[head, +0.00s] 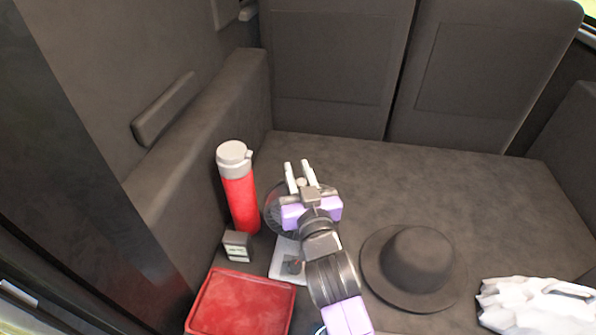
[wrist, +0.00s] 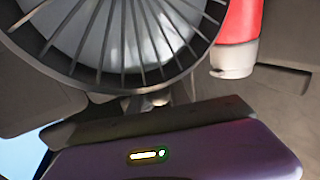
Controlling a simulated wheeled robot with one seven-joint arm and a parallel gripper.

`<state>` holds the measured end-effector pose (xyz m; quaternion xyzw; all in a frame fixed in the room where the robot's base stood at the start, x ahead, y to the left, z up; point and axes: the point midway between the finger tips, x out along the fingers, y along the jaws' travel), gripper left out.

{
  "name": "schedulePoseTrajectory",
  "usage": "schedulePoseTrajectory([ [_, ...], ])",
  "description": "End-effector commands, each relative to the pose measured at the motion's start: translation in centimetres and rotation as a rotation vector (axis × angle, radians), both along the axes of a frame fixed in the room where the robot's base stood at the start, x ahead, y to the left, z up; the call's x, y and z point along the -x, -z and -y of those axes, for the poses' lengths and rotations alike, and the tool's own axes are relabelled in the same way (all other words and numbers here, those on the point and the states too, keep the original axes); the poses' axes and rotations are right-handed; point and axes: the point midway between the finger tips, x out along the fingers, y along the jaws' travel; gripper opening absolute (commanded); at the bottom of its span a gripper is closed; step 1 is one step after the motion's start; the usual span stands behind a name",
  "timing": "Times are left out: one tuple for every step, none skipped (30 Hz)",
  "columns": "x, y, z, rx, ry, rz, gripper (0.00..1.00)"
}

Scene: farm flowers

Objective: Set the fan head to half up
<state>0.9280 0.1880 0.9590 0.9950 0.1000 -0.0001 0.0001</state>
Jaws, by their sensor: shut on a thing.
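The fan's round head (head: 272,212) stands behind and left of my arm in the head view, partly hidden by it. Its light base (head: 280,262) shows below, on the trunk floor. In the wrist view the fan's slatted cage (wrist: 125,50) fills the upper left, close to my gripper. My gripper (head: 299,170) reaches over the fan with its two pale fingers pointing away. It is shut on the fan head, with a small round light part between the fingers. The fingertips are not seen in the wrist view, so the exact contact is hidden.
A red bottle with a grey lid (head: 238,190) stands close left of the fan. A small dark box (head: 237,246) and a red case (head: 240,305) lie nearer. A black hat (head: 412,265) and a white bag (head: 530,308) lie to the right. The floor toward the seats is clear.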

Motion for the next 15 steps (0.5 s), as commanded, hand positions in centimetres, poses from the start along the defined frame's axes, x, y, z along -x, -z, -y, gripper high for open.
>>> schedulePoseTrajectory([
  [0.0,0.0,0.0,0.000,0.000,0.000,0.00],
  [0.0,0.0,0.0,0.000,0.000,0.000,0.00],
  [0.0,0.0,0.0,0.000,0.000,-0.001,0.00],
  [0.0,-0.1,0.0,-0.001,0.000,-0.002,0.00],
  [-0.1,-0.1,0.0,-0.001,0.000,-0.005,0.00],
  [-0.1,-0.2,0.1,-0.003,0.001,-0.012,0.00],
  [-0.2,-0.3,0.1,-0.003,0.001,-0.019,0.00],
  [-0.3,-0.4,0.1,-0.005,0.002,-0.029,0.00],
  [-0.5,-0.4,0.2,-0.008,0.002,-0.045,0.00],
  [-0.7,-0.5,0.2,-0.012,0.003,-0.057,0.00],
  [-0.9,-0.5,0.3,-0.014,0.003,-0.071,0.00],
  [-1.1,-0.5,0.3,-0.018,0.003,-0.090,0.00],
  [-1.2,-0.4,0.3,-0.021,0.003,-0.106,0.00],
  [-1.4,-0.4,0.4,-0.024,0.003,-0.120,0.00],
  [-1.6,-0.3,0.4,-0.027,0.003,-0.141,0.00],
])
